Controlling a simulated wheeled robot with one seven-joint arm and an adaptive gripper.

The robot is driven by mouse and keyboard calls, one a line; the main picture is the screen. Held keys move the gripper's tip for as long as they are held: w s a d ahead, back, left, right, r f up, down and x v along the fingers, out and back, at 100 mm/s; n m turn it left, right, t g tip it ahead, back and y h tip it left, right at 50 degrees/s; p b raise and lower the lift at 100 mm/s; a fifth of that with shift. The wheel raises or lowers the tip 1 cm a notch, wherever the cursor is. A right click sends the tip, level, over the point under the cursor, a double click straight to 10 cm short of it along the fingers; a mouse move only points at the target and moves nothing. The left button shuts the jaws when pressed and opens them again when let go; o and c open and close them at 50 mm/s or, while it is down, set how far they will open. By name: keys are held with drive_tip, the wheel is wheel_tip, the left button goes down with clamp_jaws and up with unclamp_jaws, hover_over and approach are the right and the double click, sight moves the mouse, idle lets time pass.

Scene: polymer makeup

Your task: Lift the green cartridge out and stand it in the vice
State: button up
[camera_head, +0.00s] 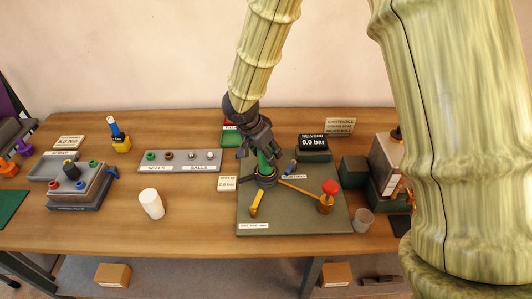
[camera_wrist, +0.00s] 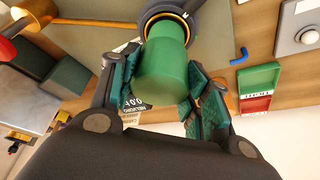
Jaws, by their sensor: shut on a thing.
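The green cartridge (camera_head: 263,160) stands upright at a dark round socket (camera_head: 265,180) on the grey-green board (camera_head: 300,218). My gripper (camera_head: 262,153) is shut on its upper part from above. In the wrist view the cartridge (camera_wrist: 162,72) lies between the two fingers of my gripper (camera_wrist: 164,80). Its far end meets the dark socket ring (camera_wrist: 168,14), which has a thin yellow line. I cannot tell how deep the cartridge sits in the ring. I cannot clearly make out which fixture is the vice.
A red knob (camera_head: 330,187) on a brass post and a yellow lever (camera_head: 256,203) stand on the board. A white cylinder (camera_head: 151,204), a clear cup (camera_head: 363,220) and a grey tray (camera_head: 180,161) are nearby. A fixture with coloured rings (camera_head: 78,185) stands left. Bare table lies front left.

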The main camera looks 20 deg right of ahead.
drive_tip(key=shift+r+p, duration=0.7)
drive_tip(key=shift+r, duration=0.95)
drive_tip(key=shift+f, duration=0.1)
